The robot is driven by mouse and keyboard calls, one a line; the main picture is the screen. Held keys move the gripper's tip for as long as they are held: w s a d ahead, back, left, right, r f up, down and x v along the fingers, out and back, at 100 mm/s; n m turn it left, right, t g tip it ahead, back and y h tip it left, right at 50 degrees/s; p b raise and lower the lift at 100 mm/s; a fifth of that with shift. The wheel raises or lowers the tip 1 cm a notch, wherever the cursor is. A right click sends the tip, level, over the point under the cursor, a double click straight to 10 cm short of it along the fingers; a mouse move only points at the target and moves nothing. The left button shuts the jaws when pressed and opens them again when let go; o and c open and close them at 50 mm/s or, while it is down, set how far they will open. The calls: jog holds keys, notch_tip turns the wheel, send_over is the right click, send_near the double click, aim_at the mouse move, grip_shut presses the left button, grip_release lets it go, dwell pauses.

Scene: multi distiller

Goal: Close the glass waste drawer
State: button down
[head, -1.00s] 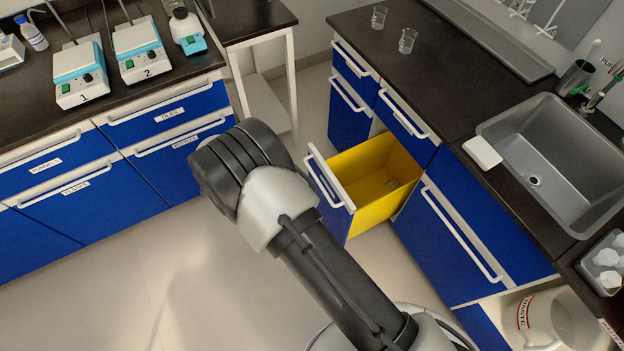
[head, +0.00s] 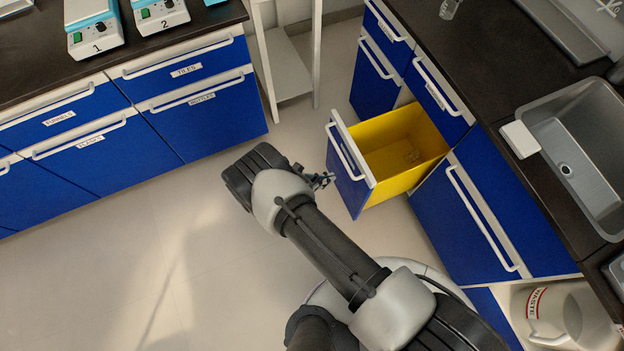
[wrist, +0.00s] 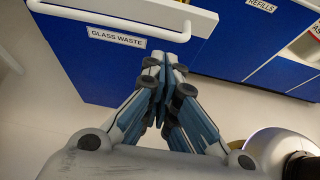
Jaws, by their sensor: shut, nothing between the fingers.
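The glass waste drawer (head: 405,180) stands pulled out of the right-hand counter, with yellow inner walls, a blue front and a white handle. A small clear item lies on its floor. In the wrist view the drawer front (wrist: 115,62) shows the label "GLASS WASTE" (wrist: 117,37) and its white handle (wrist: 105,17) at the top. My gripper (wrist: 165,75) is shut and empty, with its fingertips just in front of the drawer front below the handle; I cannot tell whether they touch. In the head view my gripper (head: 318,180) is partly hidden behind my arm, left of the drawer front.
Blue cabinets (head: 205,95) line the left. A sink (head: 575,150) is set in the right counter, with a closed blue cabinet door (head: 475,220) below. A white waste bucket (head: 560,315) sits in an opening at lower right. The floor (head: 130,260) left of the drawer is clear.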

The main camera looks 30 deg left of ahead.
jog(key=w+d, duration=0.1)
jog(key=w, duration=0.1)
jog(key=w+d+f, duration=0.1)
jog(key=d, duration=0.1)
jog(key=shift+w+f+b, duration=0.1)
jog(key=shift+w+b, duration=0.25)
jog(key=shift+d, duration=0.15)
